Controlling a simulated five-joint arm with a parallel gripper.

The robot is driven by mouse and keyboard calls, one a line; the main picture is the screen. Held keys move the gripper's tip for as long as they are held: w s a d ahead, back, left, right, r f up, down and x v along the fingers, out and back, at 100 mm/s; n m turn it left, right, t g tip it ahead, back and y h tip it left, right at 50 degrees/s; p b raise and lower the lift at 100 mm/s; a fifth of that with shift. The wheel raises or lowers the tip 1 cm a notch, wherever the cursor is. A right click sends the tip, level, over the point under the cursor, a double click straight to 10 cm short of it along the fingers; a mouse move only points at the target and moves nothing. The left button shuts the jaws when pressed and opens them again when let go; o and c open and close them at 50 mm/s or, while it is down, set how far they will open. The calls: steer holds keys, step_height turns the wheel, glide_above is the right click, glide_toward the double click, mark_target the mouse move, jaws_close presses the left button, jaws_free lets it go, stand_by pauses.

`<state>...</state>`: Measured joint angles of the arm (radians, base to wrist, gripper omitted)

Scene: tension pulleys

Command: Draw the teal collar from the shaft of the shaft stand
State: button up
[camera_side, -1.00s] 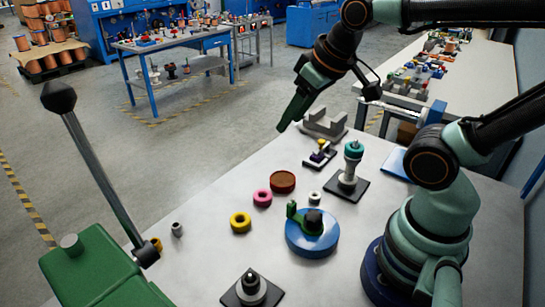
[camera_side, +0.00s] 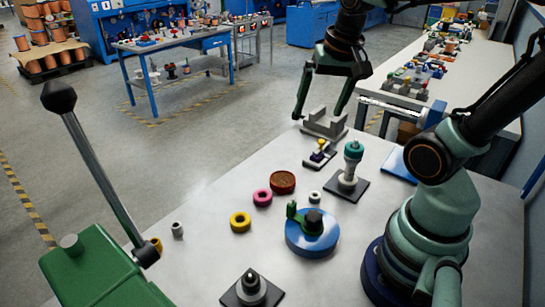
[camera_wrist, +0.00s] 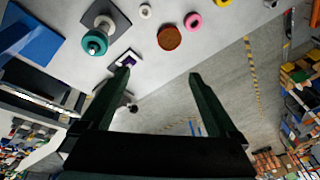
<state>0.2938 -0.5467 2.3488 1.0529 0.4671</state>
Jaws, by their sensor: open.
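The teal collar (camera_side: 354,148) sits at the top of the upright shaft of the shaft stand, above pale grey rings. The stand's dark square base (camera_side: 359,190) rests on the table. In the wrist view the teal collar (camera_wrist: 95,42) shows at the upper left, with the base (camera_wrist: 119,17) partly behind it. My gripper (camera_side: 319,113) is open and empty, above the table's far edge, behind and left of the shaft stand. In the wrist view its two fingers (camera_wrist: 160,75) are spread wide with nothing between them, and the collar lies left of them.
A grey V-shaped block (camera_side: 324,126) and a small stand with purple and yellow parts (camera_side: 320,154) are near my gripper. Brown (camera_side: 283,182), pink (camera_side: 262,198) and yellow (camera_side: 240,222) rings lie left of the stand. A blue round fixture (camera_side: 312,240) stands in front. A blue plate (camera_side: 399,166) lies right.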

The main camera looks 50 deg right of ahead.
mark_target(355, 142)
steer(key=s+d+m+g+y, duration=0.1)
steer(key=s+d+m+g, duration=0.3)
steer(key=d+m, duration=0.7)
steer(key=shift+m+t, duration=0.5)
steer(key=shift+m, duration=0.1)
steer(key=f, duration=0.4)
steer(key=s+f, duration=0.1)
steer(key=f, duration=0.8)
steer(key=shift+s+a, duration=0.15)
steer(key=shift+a, duration=0.1)
steer(key=c, duration=1.4)
steer(key=shift+r, duration=0.15)
steer(key=shift+c, duration=0.2)
steer(key=shift+r, duration=1.85)
steer(key=shift+r, duration=1.05)
steer(key=shift+r, duration=0.1)
